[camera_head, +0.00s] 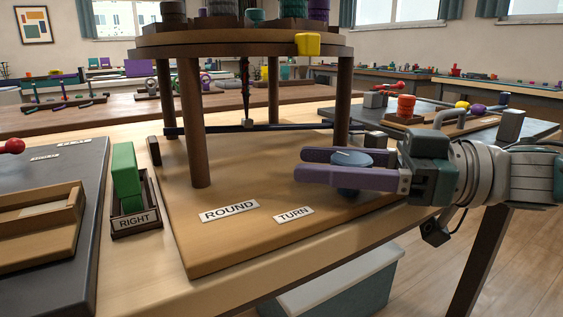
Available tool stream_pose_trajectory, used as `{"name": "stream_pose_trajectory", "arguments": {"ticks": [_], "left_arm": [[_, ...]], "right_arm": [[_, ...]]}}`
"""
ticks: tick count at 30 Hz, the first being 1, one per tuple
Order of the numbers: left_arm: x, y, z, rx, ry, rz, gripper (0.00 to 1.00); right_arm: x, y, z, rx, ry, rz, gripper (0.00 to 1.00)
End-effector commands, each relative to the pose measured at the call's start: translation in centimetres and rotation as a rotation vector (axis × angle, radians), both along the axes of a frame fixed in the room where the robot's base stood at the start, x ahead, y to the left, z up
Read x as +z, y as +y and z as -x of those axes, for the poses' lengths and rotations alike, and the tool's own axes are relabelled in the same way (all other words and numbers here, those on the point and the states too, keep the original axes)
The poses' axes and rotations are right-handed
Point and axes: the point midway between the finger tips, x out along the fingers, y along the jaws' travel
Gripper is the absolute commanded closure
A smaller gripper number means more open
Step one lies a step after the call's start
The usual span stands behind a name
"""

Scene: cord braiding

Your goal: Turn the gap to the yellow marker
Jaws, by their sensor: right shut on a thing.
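A round wooden braiding disc (230,39) stands on wooden legs over a wooden base (262,239). The yellow marker (307,44) sits at the disc's front right rim. I cannot make out a gap in the disc from this low angle. My right gripper (345,172) comes in from the right, its purple fingers shut on a blue round knob (352,158) at the base's right side. The knob has a pale line on top; the fingers hide part of it. The labels ROUND (229,211) and TURN (294,214) lie at the base's front. My left gripper is not in view.
Dark and coloured bobbins (220,8) stand on the disc, cut off by the top edge. A green block (126,176) stands in a holder labelled RIGHT (137,221). A dark board with a wooden tray (38,226) is at left.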

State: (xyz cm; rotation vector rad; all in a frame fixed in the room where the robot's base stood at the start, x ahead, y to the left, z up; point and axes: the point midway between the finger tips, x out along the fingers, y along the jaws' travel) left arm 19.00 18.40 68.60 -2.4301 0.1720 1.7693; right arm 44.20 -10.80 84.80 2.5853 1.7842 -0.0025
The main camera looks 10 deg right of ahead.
Motion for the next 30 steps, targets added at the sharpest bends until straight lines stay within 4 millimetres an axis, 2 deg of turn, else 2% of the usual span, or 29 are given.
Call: {"name": "stream_pose_trajectory", "arguments": {"ticks": [1,9,17,20,30], "left_arm": [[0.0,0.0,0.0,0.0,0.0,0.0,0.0],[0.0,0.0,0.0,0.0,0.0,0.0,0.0],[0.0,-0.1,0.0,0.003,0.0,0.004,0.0],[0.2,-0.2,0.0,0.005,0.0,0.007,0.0],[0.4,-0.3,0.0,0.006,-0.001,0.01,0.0]], "right_arm": [[0.0,0.0,0.0,0.001,0.001,-0.001,0.44],[0.0,0.0,0.0,0.0,-0.001,-0.002,0.16],[0.0,-0.1,0.1,-0.001,0.0,-0.001,0.16],[0.0,-1.0,0.4,-0.002,0.001,0.0,0.16],[0.0,-7.2,2.7,-0.004,0.002,0.002,0.16]]}}
